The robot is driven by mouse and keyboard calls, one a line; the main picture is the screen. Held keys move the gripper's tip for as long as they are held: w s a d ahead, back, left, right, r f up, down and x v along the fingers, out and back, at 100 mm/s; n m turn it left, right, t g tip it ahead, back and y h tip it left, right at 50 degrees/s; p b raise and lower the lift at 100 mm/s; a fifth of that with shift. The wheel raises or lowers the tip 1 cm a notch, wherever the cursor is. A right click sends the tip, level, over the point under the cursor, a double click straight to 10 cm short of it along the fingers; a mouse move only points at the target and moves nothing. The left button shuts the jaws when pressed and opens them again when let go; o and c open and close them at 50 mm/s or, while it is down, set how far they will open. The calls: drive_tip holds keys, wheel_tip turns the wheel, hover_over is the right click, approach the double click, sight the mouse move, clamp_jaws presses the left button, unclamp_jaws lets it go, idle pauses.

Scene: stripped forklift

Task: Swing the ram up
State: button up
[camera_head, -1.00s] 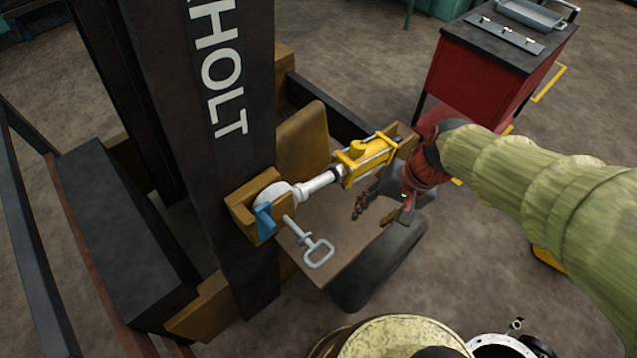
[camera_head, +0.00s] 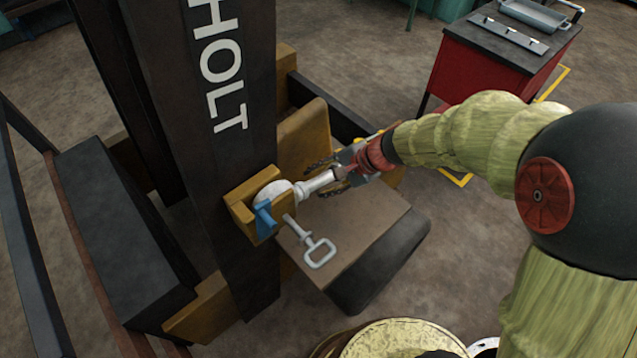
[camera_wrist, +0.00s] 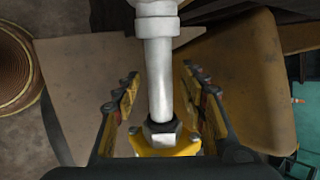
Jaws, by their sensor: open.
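The ram's silver rod (camera_head: 317,184) runs from a rounded end (camera_head: 275,194) in a tan bracket (camera_head: 238,208) on the dark mast up to the right. In the head view my gripper covers most of its yellow body. In the wrist view the rod (camera_wrist: 159,75) stands between my gripper's two fingers (camera_wrist: 158,95), with the hex collar (camera_wrist: 162,130) and yellow end (camera_wrist: 165,149) close to the palm. My gripper (camera_head: 329,175) is open, with one finger on either side of the rod and gaps visible on both sides.
A silver pin with a loop handle (camera_head: 318,250) and a blue part (camera_head: 264,218) are at the bracket. The mast (camera_head: 235,150) rises on the left. A tan plate (camera_head: 365,235) lies below the ram. A red cart (camera_head: 490,72) stands at upper right.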

drive_tip(key=shift+w+a+f, duration=0.15)
drive_tip(key=shift+a+f, duration=0.3)
drive_tip(key=shift+f, duration=0.1)
drive_tip(key=c, duration=0.3)
drive_tip(key=c, duration=0.8)
